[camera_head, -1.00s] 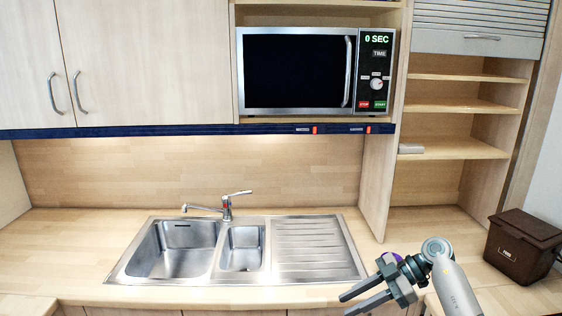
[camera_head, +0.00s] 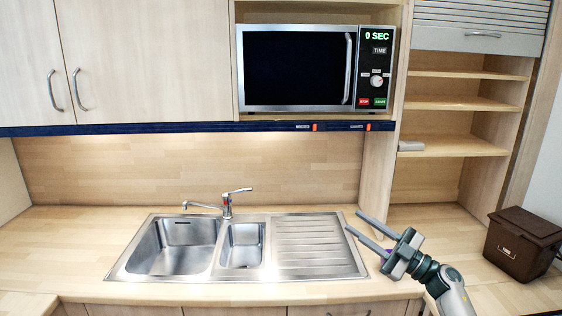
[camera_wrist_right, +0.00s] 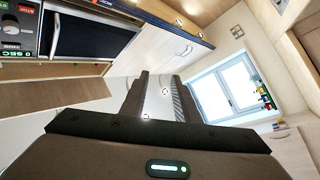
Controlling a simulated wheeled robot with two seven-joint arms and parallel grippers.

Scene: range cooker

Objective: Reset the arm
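My right gripper (camera_head: 362,232) is in the lower right of the head view, above the counter just right of the sink's drainboard. Its two fingers are apart, with nothing between them, and point up and to the left. In the right wrist view the two fingers (camera_wrist_right: 157,98) also stand apart with a gap between them. A small purple thing (camera_head: 384,257) shows partly behind the gripper; most of it is hidden. My left gripper is in neither view.
A steel sink (camera_head: 350,272) with a tap (camera_head: 227,204) is set in the wooden counter (camera_head: 60,250). A microwave (camera_head: 300,68) sits above in the cabinet. A brown bin (camera_head: 520,246) stands at the right. Open shelves (camera_head: 455,146) hold a small grey box (camera_head: 411,146).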

